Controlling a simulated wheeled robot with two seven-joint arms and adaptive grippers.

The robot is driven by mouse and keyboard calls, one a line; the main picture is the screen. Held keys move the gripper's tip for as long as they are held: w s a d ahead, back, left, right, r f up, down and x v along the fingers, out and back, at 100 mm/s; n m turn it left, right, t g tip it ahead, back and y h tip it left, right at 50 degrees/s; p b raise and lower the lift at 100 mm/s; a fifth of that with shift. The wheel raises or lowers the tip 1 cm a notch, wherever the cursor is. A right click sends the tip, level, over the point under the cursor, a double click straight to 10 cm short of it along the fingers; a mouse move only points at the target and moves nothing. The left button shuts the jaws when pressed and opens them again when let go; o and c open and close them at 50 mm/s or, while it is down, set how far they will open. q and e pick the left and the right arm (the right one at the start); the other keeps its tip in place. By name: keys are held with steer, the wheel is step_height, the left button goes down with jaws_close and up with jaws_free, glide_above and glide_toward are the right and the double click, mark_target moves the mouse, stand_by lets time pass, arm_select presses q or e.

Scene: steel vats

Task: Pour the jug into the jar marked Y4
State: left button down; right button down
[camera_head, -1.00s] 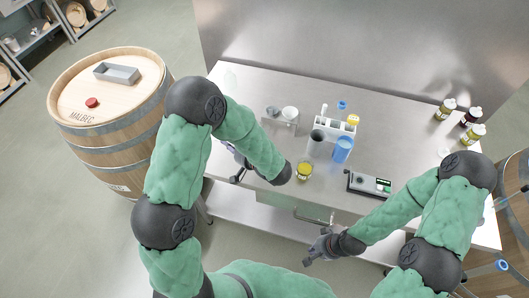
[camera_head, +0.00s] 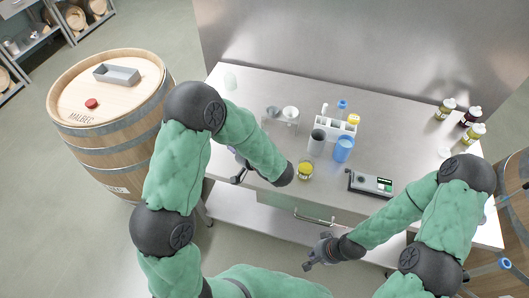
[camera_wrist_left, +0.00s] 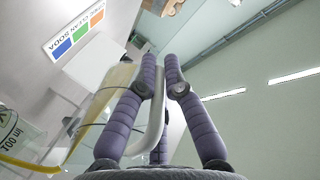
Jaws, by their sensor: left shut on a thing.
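The jug is a small clear vessel with yellow liquid (camera_head: 305,171), near the bench's front edge in the head view. In the left wrist view the jug's clear body (camera_wrist_left: 105,95) and yellow liquid fill the left side, with a 100 ml mark. Behind the jug stand a grey cup (camera_head: 317,142) and a blue cup (camera_head: 343,150). I cannot read Y4 on anything. My right gripper (camera_head: 316,253) hangs in front of the bench, away from the vessels; its opening is unclear.
A white rack (camera_head: 335,125) stands behind the cups, and a small stand with cups (camera_head: 282,120) is to its left. A scale (camera_head: 369,184) lies right of the jug. Several bottles (camera_head: 472,132) stand at the right. A barrel (camera_head: 112,120) is left of the bench.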

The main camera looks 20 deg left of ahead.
arm_select(q)
steer(key=shift+w+d, duration=0.1)
steer(key=shift+w, duration=0.05)
arm_select(e)
steer(key=shift+f, duration=0.3)
arm_select(q)
steer(key=shift+r+b, duration=0.1)
steer(key=shift+b, duration=0.2)
arm_select(e)
steer(key=shift+s+f, duration=0.1)
steer(key=shift+s, duration=0.15)
steer(key=shift+f, duration=0.2)
arm_select(q)
steer(key=shift+b, duration=0.4)
arm_select(e)
steer(key=shift+s+f, duration=0.2)
arm_select(q)
steer(key=shift+d, duration=0.1)
arm_select(e)
steer(key=shift+f, duration=0.1)
arm_select(q)
steer(key=shift+s+r, duration=0.1)
steer(key=shift+s, duration=0.1)
arm_select(e)
steer(key=shift+s+f, duration=0.1)
steer(key=shift+s, duration=0.05)
